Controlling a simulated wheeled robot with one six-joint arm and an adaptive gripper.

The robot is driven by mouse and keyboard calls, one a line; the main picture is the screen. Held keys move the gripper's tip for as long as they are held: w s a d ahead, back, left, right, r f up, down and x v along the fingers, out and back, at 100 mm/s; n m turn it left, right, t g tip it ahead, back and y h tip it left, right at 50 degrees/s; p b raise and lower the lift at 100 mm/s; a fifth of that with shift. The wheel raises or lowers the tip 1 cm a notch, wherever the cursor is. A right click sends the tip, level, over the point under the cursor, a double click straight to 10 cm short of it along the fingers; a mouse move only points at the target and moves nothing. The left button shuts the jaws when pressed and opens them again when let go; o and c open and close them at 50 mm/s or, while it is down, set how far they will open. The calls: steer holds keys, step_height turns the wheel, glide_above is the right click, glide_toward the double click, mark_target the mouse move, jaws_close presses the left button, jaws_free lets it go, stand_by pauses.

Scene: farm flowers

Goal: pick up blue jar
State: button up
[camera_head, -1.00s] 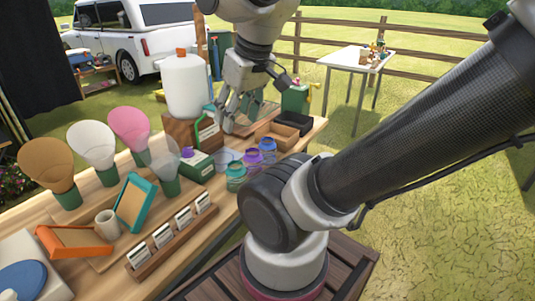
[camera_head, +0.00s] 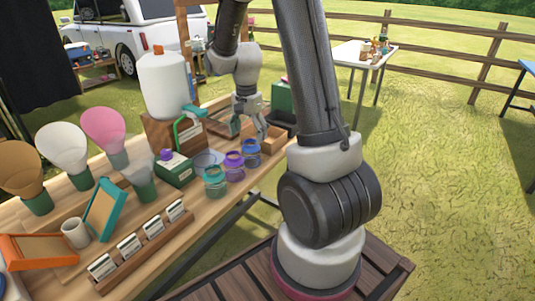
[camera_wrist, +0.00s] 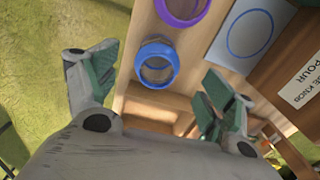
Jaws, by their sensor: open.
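The blue jar (camera_head: 251,151) is a small clear jar with a blue rim. It stands upright on the wooden table, last in a row behind a purple-rimmed jar (camera_head: 234,163) and a teal-rimmed jar (camera_head: 214,180). My gripper (camera_head: 250,134) hangs open and empty over the table, close to the blue jar on its far side. In the wrist view the blue jar (camera_wrist: 157,63) shows from above, beyond and between the spread fingers of my gripper (camera_wrist: 152,75). I cannot tell the exact height gap.
A wooden tray (camera_head: 273,140) sits just beyond the blue jar. A large white dispenser (camera_head: 163,84) stands on a wooden block to the left. A white card with a blue circle (camera_wrist: 250,33) lies beside the jars. Open grass lies right of the table.

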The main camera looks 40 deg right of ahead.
mark_target(251, 154)
steer(key=shift+m, duration=0.3)
steer(key=f, duration=0.6)
steer(key=d+f, duration=0.1)
steer(key=f, duration=0.2)
steer(key=shift+w+f, duration=0.15)
steer(key=shift+w, duration=0.05)
steer(key=c, duration=1.2)
